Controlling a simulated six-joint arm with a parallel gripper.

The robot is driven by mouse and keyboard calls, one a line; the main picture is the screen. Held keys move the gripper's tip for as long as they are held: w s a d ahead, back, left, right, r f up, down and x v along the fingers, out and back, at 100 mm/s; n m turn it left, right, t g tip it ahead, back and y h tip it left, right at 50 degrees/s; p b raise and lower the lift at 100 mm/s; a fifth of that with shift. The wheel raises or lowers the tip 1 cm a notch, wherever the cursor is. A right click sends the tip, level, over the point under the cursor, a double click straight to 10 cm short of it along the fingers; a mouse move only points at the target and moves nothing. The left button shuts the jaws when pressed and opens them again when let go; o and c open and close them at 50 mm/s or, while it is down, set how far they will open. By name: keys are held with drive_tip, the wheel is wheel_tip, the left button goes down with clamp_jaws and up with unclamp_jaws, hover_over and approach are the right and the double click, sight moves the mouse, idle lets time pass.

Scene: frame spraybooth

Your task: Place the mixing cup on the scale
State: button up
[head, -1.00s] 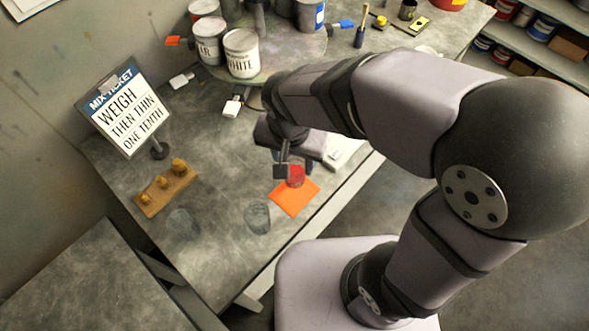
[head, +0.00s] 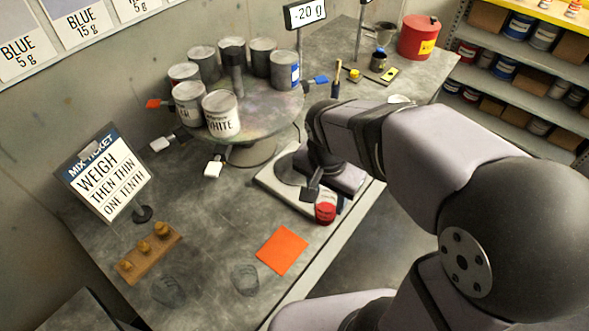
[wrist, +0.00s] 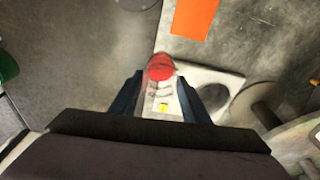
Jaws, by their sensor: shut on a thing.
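The mixing cup (head: 326,209), a small cup with red contents, is held by my gripper (head: 312,192). In the wrist view the cup (wrist: 160,69) shows between the two fingers (wrist: 159,98). The scale (head: 268,185) is a pale flat body with a dark round pan, partly hidden behind my gripper. In the wrist view the cup appears over the scale's pale body (wrist: 213,76), beside the dark pan (wrist: 216,97). The height gap is hard to tell. The scale's display (head: 305,13) reads -20 g.
An orange square (head: 282,250) lies bare on the bench. Clear cups (head: 245,279) and a wooden weight block (head: 150,254) stand left of it. A turntable with several paint cans (head: 222,115) stands behind the scale. The mix ticket stand (head: 106,175) is at left.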

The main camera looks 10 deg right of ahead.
drive_tip(key=s+d+f+m+g, duration=0.1)
drive_tip(key=s+d+f+m, duration=0.2)
drive_tip(key=d, duration=0.7)
drive_tip(key=s+d+f+m, duration=0.2)
drive_tip(key=s+d+m, duration=0.15)
drive_tip(key=d, duration=0.55)
drive_tip(key=w+n, duration=0.1)
drive_tip(key=n, duration=0.5)
drive_tip(key=w+n+y, duration=0.1)
drive_tip(key=w+n, duration=0.1)
drive_tip(key=n, duration=0.4)
drive_tip(key=w+n+t+y, duration=0.1)
drive_tip(key=n, duration=0.6)
drive_tip(key=shift+w+a+b, duration=0.25)
drive_tip(key=shift+a+b, duration=0.1)
drive_tip(key=w+a+p, duration=0.3)
drive_tip(key=w+a, duration=1.9)
drive_tip(key=shift+w+a, duration=0.25)
drive_tip(key=shift+a, duration=0.05)
drive_tip(key=shift+w+f, duration=0.1)
drive_tip(key=shift+f, duration=0.15)
drive_tip(key=shift+r, duration=0.1)
